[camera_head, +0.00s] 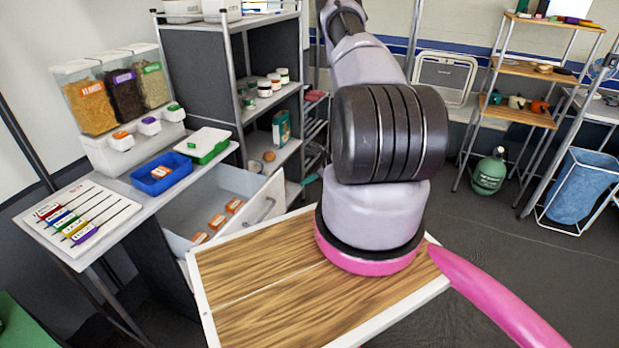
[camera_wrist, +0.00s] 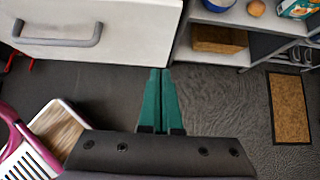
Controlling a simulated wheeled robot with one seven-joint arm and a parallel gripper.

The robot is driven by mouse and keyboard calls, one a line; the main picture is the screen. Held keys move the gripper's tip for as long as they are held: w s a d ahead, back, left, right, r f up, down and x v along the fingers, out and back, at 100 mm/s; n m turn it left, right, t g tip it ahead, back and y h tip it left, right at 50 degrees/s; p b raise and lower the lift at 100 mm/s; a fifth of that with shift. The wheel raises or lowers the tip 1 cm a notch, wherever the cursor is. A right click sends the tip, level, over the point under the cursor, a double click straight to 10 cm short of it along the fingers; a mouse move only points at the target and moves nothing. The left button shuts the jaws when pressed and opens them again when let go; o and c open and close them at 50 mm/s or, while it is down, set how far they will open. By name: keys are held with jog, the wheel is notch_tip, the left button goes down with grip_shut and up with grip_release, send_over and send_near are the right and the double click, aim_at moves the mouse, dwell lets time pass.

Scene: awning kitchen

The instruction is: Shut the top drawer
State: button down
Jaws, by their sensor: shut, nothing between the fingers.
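The top drawer (camera_head: 222,183) is pulled out from under the white counter in the head view. Several small orange-labelled boxes (camera_head: 217,221) lie in it. Its white front and grey handle (camera_head: 264,211) face right. In the wrist view the white drawer front (camera_wrist: 135,28) and its grey handle (camera_wrist: 58,38) fill the upper left. My gripper (camera_wrist: 160,72) shows there with its teal fingers together and empty. The fingertips appear close to the lower right of the drawer front; I cannot tell if they touch. The head view does not show the gripper's fingers.
A blue tray (camera_head: 160,177), a green-edged white box (camera_head: 205,143) and food dispensers (camera_head: 116,93) stand on the counter. A grey shelf unit (camera_head: 240,90) stands behind the drawer. A mat (camera_wrist: 289,107) lies on the floor, right in the wrist view. Dark floor (camera_head: 530,260) is open at right.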

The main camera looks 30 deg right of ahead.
aim_at(282, 186)
jog(key=w+a+f, duration=0.2)
jog(key=w, duration=0.1)
jog(key=w+a+f, duration=0.1)
jog(key=w, duration=0.1)
jog(key=shift+w+a+f, duration=0.1)
jog(key=shift+a+f, duration=0.1)
jog(key=shift+a, duration=0.2)
jog(key=shift+w+a, duration=0.3)
jog(key=shift+w, duration=0.15)
